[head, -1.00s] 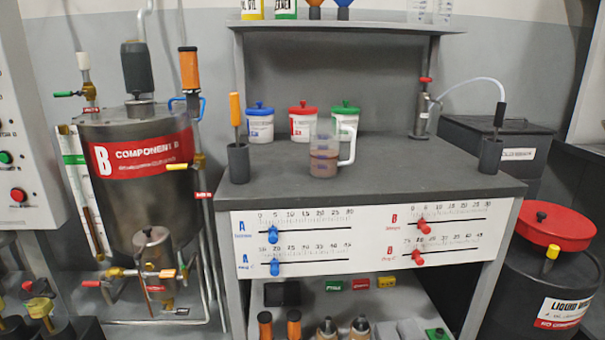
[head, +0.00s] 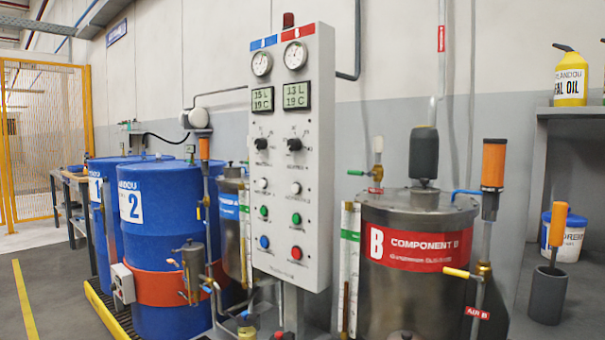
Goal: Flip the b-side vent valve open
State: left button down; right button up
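The component B tank (head: 415,275) is a dark metal vessel with a red label, right of centre. A small valve (head: 377,172) with a green lever (head: 355,172) and a white top stands at the tank's upper left. The lever points left, about level. A red tag (head: 375,190) hangs just below it, its text too small to read surely. A yellow-handled valve (head: 457,272) with a red tag reading AIR B (head: 478,313) is on the tank's right side. Neither of my grippers is in view.
A grey control panel (head: 290,160) stands left of the tank. Blue drums (head: 160,240) are farther left. A bench with a grey holder (head: 547,294) is at the right. Open floor and a yellow fence (head: 45,140) are at far left.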

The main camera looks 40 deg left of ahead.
aim_at(357, 173)
jog(key=i+j+u, duration=0.15)
jog(key=u, duration=0.3)
jog(key=i+u, duration=0.45)
jog(key=k+j+u, duration=0.1)
jog(key=j+u, duration=0.2)
jog(key=j, duration=0.3)
jog(key=j+u, duration=0.35)
jog(key=j, duration=0.25)
